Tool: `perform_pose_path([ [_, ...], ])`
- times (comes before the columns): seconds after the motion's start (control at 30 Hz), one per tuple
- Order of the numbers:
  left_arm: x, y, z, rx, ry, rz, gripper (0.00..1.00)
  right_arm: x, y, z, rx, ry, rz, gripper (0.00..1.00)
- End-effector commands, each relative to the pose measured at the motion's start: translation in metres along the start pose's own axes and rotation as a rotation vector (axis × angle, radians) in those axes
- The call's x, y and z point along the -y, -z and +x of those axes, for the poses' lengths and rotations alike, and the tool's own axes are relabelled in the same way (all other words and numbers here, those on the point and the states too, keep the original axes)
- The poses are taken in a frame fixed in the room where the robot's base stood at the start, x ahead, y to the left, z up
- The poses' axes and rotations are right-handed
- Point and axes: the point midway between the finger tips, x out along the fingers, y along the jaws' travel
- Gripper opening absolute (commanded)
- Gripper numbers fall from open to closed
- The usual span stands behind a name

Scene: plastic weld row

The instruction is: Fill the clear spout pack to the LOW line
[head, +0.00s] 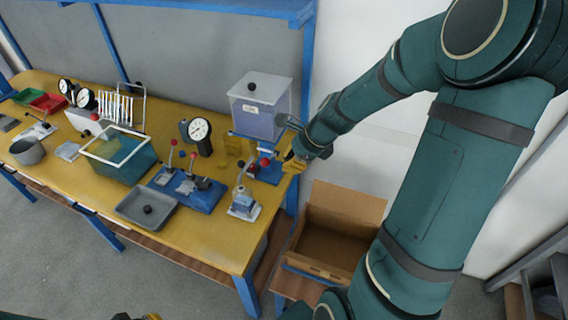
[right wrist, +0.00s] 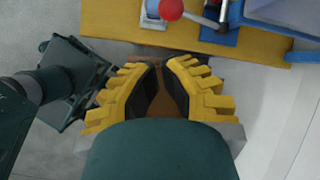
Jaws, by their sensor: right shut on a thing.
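A square tank of lilac liquid (head: 262,112) with a black-knobbed lid stands on a blue stand at the bench's right end. A red-knobbed part (head: 264,161) sits below it. My right gripper (head: 293,164) is beside this stand, at the bench edge. In the right wrist view, its yellow fingers (right wrist: 164,66) are nearly together at the tips. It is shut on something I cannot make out. I cannot pick out the clear spout pack or its LOW line with certainty. Only a yellow bit of my left gripper (head: 152,317) shows at the bottom edge.
The yellow bench (head: 215,238) holds a blue lever fixture (head: 200,200), a small lever device (head: 243,204), a grey tray (head: 135,207), a teal-sided tank (head: 118,160) and dial gauges (head: 200,131). An open cardboard box (head: 330,235) stands right of the bench, below my right arm.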

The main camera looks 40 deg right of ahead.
Motion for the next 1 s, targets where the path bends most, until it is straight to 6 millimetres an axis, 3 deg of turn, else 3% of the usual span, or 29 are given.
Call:
perform_pose_path([
  [0.03,-0.002,0.001,-0.005,-0.001,-0.001,0.000,0.00,0.000,-0.002,-0.015,0.001,0.006,-0.002,0.00],
  [0.2,-0.004,0.002,-0.014,-0.001,-0.003,0.000,0.00,-0.003,-0.002,-0.050,0.001,0.005,-0.002,0.00],
  [0.4,-0.006,0.003,-0.020,0.000,-0.005,0.001,0.00,-0.006,-0.002,-0.076,0.000,0.004,0.000,0.00],
  [1.0,-0.007,0.003,-0.021,0.001,-0.005,0.000,0.00,-0.007,-0.002,-0.085,0.000,0.001,0.000,0.00],
])
